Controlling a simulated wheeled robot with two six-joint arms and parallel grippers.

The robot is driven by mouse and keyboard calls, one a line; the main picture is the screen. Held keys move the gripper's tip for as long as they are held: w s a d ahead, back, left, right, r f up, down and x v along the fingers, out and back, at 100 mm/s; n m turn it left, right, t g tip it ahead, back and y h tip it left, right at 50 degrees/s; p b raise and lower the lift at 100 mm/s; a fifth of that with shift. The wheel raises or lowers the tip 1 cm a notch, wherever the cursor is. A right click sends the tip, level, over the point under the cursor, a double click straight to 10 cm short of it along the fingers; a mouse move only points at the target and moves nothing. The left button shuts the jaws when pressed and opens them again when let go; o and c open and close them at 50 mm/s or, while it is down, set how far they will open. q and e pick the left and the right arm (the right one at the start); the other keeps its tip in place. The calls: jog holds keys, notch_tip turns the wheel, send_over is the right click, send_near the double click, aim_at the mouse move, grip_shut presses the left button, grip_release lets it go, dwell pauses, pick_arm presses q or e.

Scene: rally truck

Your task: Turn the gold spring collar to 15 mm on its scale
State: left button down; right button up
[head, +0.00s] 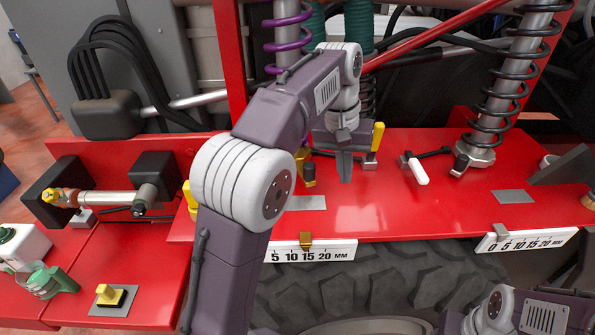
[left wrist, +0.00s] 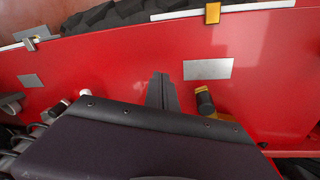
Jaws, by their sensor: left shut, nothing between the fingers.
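A gold pointer (head: 306,240) sits at about the 15 mark on the left white scale (head: 340,251). The gold pointer also shows in the left wrist view (left wrist: 212,13), at the ledge edge. My left arm hides the lower part of the purple spring (head: 287,28), and I cannot make out the gold collar itself. A black-capped gold piece (head: 309,175) stands on the red ledge beside my arm. My left gripper (head: 345,178) is shut and empty, pointing down above the ledge, right of that piece and apart from it. My right gripper is out of view.
A black spring (head: 515,80) stands at the right, with a second scale (head: 530,241) whose grey pointer (head: 501,231) is near 0. A white-handled tool (head: 419,172) lies on the red ledge (head: 380,215). A red bar crosses behind. The ledge's front middle is clear.

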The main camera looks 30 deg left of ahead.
pick_arm(q)
jog(key=s+a+r+n+t+b, duration=0.2)
jog(key=s+a+t+b, duration=0.15)
jog(key=a, duration=0.55)
jog(key=s+a+r+n+t+b, duration=0.1)
jog(key=s+a+n+t+b, duration=0.2)
jog(key=a, duration=0.6)
jog(key=shift+m+g+h, duration=0.45)
jog(key=shift+m+h, duration=0.05)
jog(key=x, duration=0.8)
jog(key=shift+s+a+f+p, duration=0.1)
jog(key=shift+f+p, duration=0.25)
jog(key=shift+p, duration=0.05)
jog(key=w+d, duration=0.1)
jog(key=w+d+p, duration=0.1)
jog(key=shift+w+d+f+p, duration=0.2)
jog(key=shift+w+d+p, duration=0.05)
jog(key=shift+d+p, duration=0.05)
jog(key=shift+w+d+f, duration=0.1)
jog(key=shift+d, duration=0.3)
jog(key=shift+w, duration=0.1)
jog(key=shift+w+d, duration=0.45)
jog(key=shift+d, duration=0.25)
